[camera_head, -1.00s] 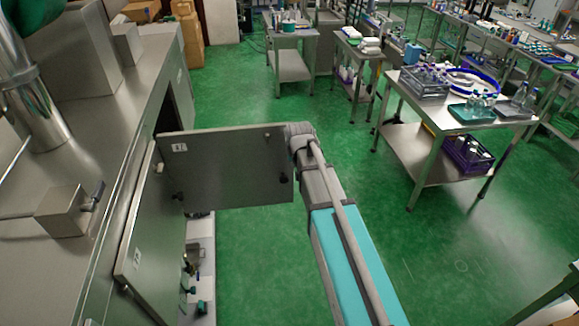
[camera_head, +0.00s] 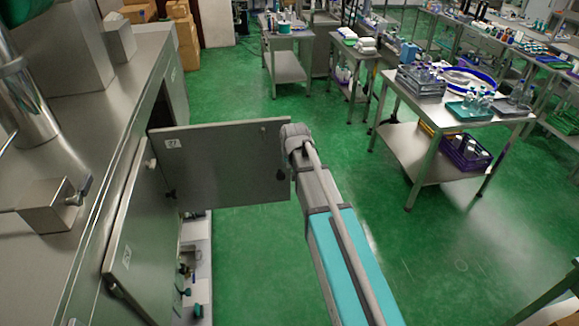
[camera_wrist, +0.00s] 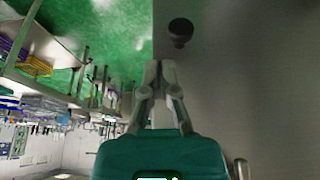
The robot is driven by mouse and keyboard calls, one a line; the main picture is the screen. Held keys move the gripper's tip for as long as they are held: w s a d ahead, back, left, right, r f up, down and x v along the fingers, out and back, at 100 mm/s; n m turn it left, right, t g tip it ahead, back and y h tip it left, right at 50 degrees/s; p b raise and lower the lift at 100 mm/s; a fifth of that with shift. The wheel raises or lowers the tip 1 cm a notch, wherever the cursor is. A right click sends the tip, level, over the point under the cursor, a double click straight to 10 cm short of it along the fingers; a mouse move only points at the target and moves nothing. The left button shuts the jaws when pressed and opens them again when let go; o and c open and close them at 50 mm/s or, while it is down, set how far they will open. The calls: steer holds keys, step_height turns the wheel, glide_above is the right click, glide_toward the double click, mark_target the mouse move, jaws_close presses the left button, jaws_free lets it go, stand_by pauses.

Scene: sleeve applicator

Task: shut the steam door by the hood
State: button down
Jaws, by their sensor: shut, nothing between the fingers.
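A flat grey metal door (camera_head: 222,165) with a small label stands swung out from the cabinet front in the head view. A dark knob sits near its free edge. I take it for the steam door; its label is too small to read. My arm reaches the door's free edge in the head view, where the gripper itself is hidden. In the wrist view my gripper (camera_wrist: 160,66) is shut and empty, in front of the grey door panel (camera_wrist: 250,80) near its edge. The dark knob (camera_wrist: 180,30) is just beyond the fingertips. I cannot tell whether the fingers touch the panel.
A second labelled panel (camera_head: 140,225) lies along the nearer cabinet front. The steel worktop (camera_head: 75,130) runs along the left, with a metal pipe (camera_head: 25,100) on it. Open green floor (camera_head: 250,250) lies below the door. A cart (camera_head: 420,150) with bottles stands right.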

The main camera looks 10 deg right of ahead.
mark_target(286, 169)
steer(key=shift+w+d+f+b, duration=0.1)
steer(key=shift+w+f+b, duration=1.2)
steer(key=shift+w, duration=0.25)
steer(key=shift+w+f+b, duration=1.1)
steer(key=shift+w+f, duration=0.25)
steer(key=shift+w, duration=0.2)
steer(key=shift+a, duration=0.2)
steer(key=shift+w, duration=0.1)
